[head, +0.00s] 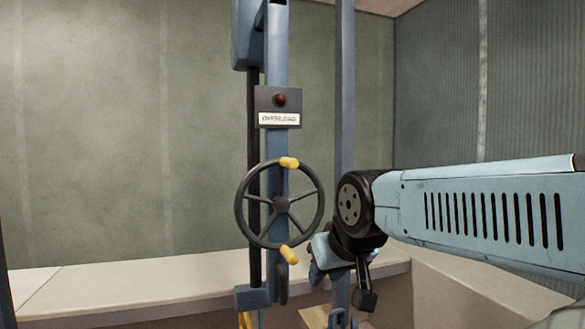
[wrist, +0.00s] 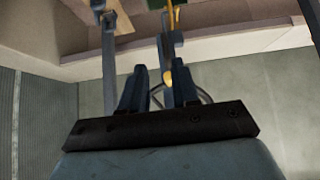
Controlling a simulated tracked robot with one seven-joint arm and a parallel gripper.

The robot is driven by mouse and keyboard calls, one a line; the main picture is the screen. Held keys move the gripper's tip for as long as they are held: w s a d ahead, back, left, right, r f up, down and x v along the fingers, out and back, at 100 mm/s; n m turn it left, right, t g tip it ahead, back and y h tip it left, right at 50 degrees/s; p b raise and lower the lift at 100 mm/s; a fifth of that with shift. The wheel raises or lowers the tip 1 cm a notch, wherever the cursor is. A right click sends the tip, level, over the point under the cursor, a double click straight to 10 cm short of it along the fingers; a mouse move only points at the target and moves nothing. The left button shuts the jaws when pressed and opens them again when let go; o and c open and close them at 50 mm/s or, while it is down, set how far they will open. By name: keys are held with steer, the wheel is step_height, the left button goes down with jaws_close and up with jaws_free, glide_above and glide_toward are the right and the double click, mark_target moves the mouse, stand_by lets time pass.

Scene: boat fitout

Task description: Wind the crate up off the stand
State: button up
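The hand wheel (head: 279,204) is dark, with spokes and two yellow handles, one at the upper right (head: 289,162) and one at the lower right (head: 289,255). It is mounted on a blue hoist post (head: 277,60). My gripper (head: 318,262) is just right of the lower handle, partly hidden by my wrist. In the wrist view my gripper (wrist: 160,76) has its two fingers apart, with a yellow handle (wrist: 168,77) showing in the gap beyond them; contact cannot be told. A tan surface (head: 314,316) at the bottom may be the crate or stand; most is out of view.
A grey box (head: 278,107) labelled OVERLOAD has a dark red lamp that looks unlit. A second blue upright (head: 345,90) stands right of the post. A pale ledge (head: 130,290) runs along the green-grey wall. Open space lies left of the wheel.

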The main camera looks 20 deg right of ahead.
steer(key=o, duration=0.3)
steer(key=w+r+t, duration=0.1)
steer(key=w+r, duration=0.1)
steer(key=w+r+t, duration=0.1)
steer(key=r+t, duration=0.1)
steer(key=r, duration=0.1)
steer(key=w+r+t, duration=0.2)
steer(key=r, duration=0.1)
steer(key=shift+w+a+r, duration=0.1)
steer(key=shift+w+r, duration=0.15)
steer(key=shift+w, duration=0.05)
steer(key=shift+o, duration=0.2)
steer(key=t, duration=0.5)
glide_toward(290, 163)
steer(key=d, duration=0.1)
steer(key=shift+w+f, duration=0.1)
steer(key=shift+w, duration=6.35)
